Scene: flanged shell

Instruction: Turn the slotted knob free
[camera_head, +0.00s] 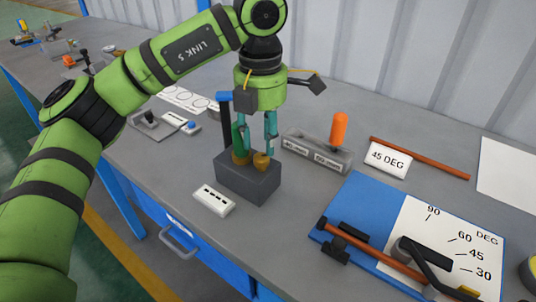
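My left gripper (256,150) points down over a dark grey block (247,182) on the bench. Its two teal fingers stand apart, with a visible gap between them. A small brass-coloured knob (261,160) sits on the top of the block, just below the right-hand finger. The slot cannot be made out, and I cannot tell whether the fingers touch either brass part. My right gripper is out of the picture.
A small white label block (214,199) lies in front of the dark block. A grey fixture with an orange handle (338,130) stands to the right. A blue board with an angle scale (350,205) lies front right. A copper rod (420,158) lies behind the "45 DEG" sign (388,158).

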